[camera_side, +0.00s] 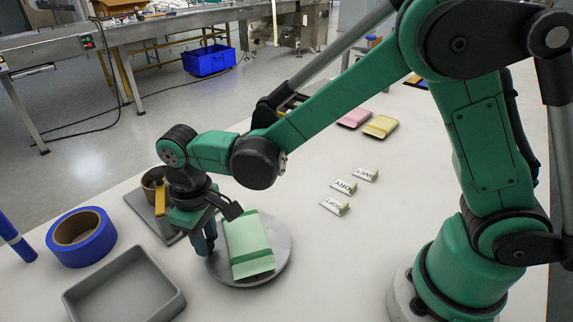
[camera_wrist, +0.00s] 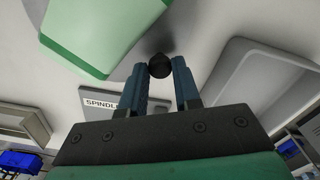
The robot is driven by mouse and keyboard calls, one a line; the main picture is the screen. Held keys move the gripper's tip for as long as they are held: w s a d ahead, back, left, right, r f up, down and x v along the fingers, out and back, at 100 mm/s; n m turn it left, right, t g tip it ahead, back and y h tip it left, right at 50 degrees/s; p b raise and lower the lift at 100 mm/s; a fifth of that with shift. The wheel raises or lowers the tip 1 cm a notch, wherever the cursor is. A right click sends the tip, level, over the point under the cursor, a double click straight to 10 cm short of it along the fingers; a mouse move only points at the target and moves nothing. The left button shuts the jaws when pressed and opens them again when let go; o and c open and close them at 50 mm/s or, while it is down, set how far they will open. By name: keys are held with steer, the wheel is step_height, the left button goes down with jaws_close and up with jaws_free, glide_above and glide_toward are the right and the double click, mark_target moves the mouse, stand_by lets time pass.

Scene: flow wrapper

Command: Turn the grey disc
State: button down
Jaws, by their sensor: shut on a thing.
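The grey disc (camera_side: 284,246) lies flat on the white table in front of my arm. A pale green packet (camera_side: 248,240) with a darker green band lies on it and covers its middle. My gripper (camera_side: 206,246) points down at the disc's left edge, beside the packet. In the wrist view my gripper (camera_wrist: 160,72) has its two blue fingers closed around a small dark knob (camera_wrist: 160,65) at the edge of the disc (camera_wrist: 178,32). The packet (camera_wrist: 95,35) is close by at upper left there. The knob is hidden in the side view.
A grey tray (camera_side: 168,303) stands close in front of the disc, at lower left. A blue tape roll (camera_side: 98,247) lies left. A flat grey plate (camera_side: 146,215) marked SPINDLE (camera_wrist: 90,103) lies behind my gripper. Small labels (camera_side: 335,207) and pink and yellow packets (camera_side: 380,126) lie right and behind.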

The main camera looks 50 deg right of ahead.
mark_target(222, 225)
steer(key=shift+w+d+m, duration=0.25)
steer(key=shift+w+m, duration=0.1)
steer(key=shift+m, duration=0.35)
steer(key=shift+w+d+m, duration=0.2)
steer(key=shift+w+m, duration=0.1)
steer(key=shift+m, duration=0.4)
steer(key=shift+w+d+m, duration=0.25)
steer(key=shift+d+m, duration=0.05)
steer(key=shift+m, duration=0.45)
steer(key=shift+w+d+m, duration=0.25)
steer(key=shift+d+m, duration=0.05)
steer(key=shift+m, duration=0.45)
steer(key=shift+w+d+m, duration=0.3)
steer(key=shift+d+m, duration=0.45)
steer(key=shift+m, duration=0.65)
steer(key=shift+w+d+m, duration=0.1)
steer(key=shift+d+m, duration=0.65)
steer(key=shift+m, duration=0.65)
steer(key=shift+d, duration=0.1)
steer(key=c, duration=0.6)
jaws_free()
